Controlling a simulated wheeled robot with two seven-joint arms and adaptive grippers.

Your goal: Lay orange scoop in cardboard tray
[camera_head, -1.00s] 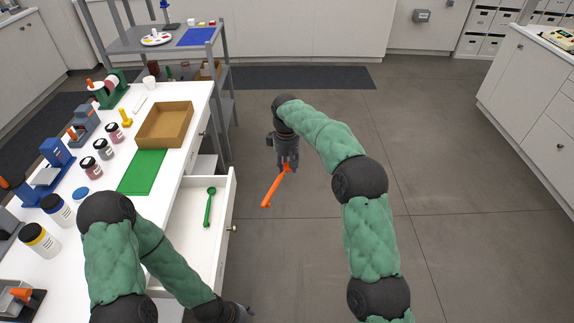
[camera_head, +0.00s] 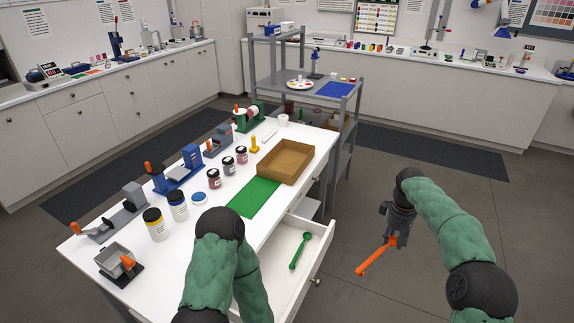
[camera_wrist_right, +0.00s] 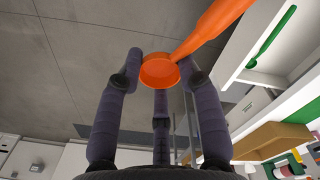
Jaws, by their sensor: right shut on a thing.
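The orange scoop (camera_head: 375,257) is in my right gripper (camera_head: 392,240), which is shut on it over the floor, right of the table. Its handle slants down to the left in the head view. In the right wrist view the scoop's round bowl (camera_wrist_right: 159,71) sits between the fingers, with the handle toward the upper right. The cardboard tray (camera_head: 286,162) is on the white table top behind the green mat and looks empty. It also shows at the lower right of the right wrist view (camera_wrist_right: 270,139). My left arm reaches over the near table, and its gripper is out of frame.
The open drawer (camera_head: 318,250) holds a green scoop (camera_head: 299,252) and juts out between the table and my right gripper. A green mat (camera_head: 250,197), jars (camera_head: 214,178) and several devices occupy the table. A grey shelf rack (camera_head: 345,110) stands behind.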

